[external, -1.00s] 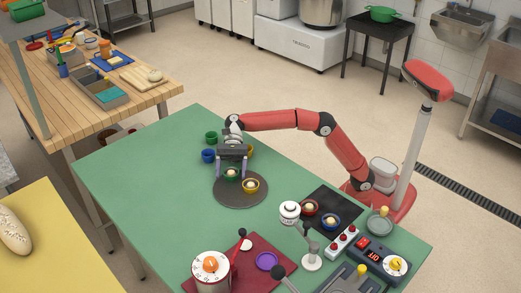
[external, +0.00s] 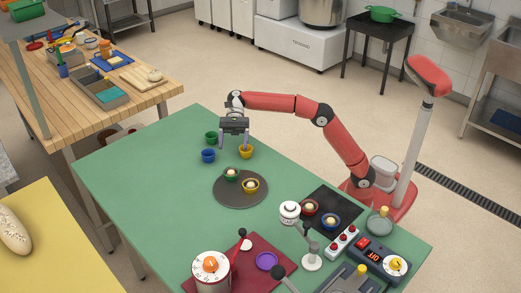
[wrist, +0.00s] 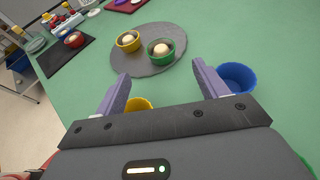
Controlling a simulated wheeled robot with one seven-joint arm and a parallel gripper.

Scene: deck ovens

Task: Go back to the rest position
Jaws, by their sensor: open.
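My gripper (external: 234,144) is open and empty, raised above the green table near the small empty cups. In the wrist view its two purple fingers (wrist: 160,78) stand wide apart with nothing between their tips. Past the fingertips, a green cup (external: 231,175) and a yellow cup (external: 251,186), each with a pale ball in it, stand on the round grey plate (external: 230,200). They also show in the wrist view, green (wrist: 172,52) right of yellow (wrist: 127,43).
Empty green (external: 211,137), blue (external: 208,156) and yellow (external: 246,152) cups stand close around my gripper. A red cup (external: 309,208) and a blue cup (external: 330,222) with balls stand on a black mat. The table's left part is clear.

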